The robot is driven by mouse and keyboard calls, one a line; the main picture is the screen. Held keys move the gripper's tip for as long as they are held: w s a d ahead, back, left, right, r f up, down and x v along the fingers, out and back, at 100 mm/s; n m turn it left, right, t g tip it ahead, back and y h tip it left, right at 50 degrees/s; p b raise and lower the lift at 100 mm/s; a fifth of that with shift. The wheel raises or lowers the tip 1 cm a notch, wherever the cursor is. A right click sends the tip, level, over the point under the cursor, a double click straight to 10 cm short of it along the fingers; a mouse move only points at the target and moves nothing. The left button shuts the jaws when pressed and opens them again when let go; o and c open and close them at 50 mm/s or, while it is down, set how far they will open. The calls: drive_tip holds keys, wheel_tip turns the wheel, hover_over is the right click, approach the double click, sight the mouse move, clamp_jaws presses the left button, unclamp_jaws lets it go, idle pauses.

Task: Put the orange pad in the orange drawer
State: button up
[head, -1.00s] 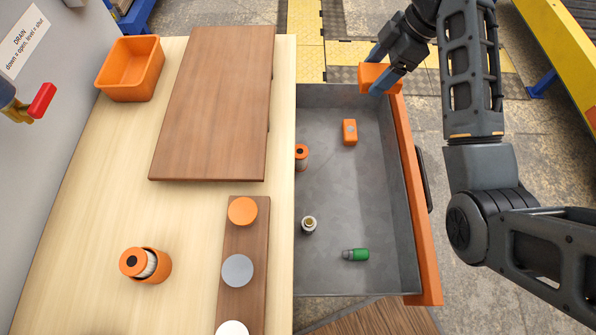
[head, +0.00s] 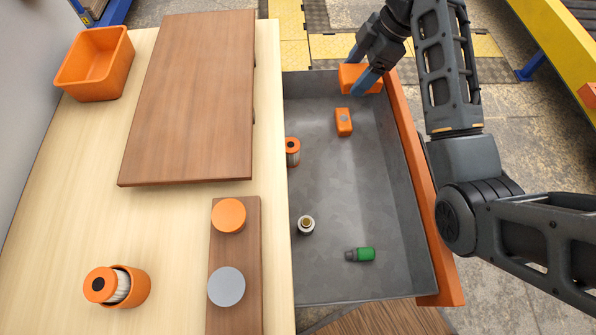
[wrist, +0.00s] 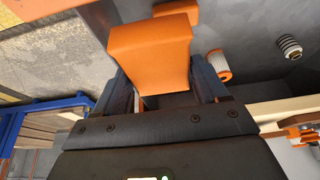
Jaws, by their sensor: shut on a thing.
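The orange pad (head: 350,76), a blocky piece, is held between the blue fingers of my gripper (head: 358,77). In the wrist view the pad (wrist: 150,52) fills the space between the fingers. In the head view it overlaps the far right end of the drawer; its exact height over the drawer floor is hard to tell. The drawer with the orange front (head: 415,165) is pulled open on the right of the bench. My forearm covers part of the drawer front.
In the drawer lie a small orange block (head: 344,122), an orange and white filter (head: 292,152), a dark fitting (head: 306,225) and a green-ended piece (head: 362,254). The bench holds a brown board (head: 190,95), an orange bin (head: 96,62), an orange cup (head: 137,290) and discs on a strip.

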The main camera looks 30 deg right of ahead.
hover_over(296, 118)
drive_tip(key=d, duration=0.2)
drive_tip(key=f, duration=0.6)
drive_tip(key=shift+s+a+f+p, duration=0.15)
drive_tip(key=shift+s+f+p, duration=0.2)
drive_tip(key=shift+p, duration=0.05)
drive_tip(key=shift+a+f, duration=0.15)
drive_tip(key=shift+f, duration=2)
drive_tip(key=o, duration=0.7)
drive_tip(key=shift+f, duration=0.1)
drive_tip(key=shift+o, duration=0.2)
drive_tip(key=v, duration=1.2)
drive_tip(key=shift+w+r, duration=0.1)
drive_tip(key=shift+r, duration=0.1)
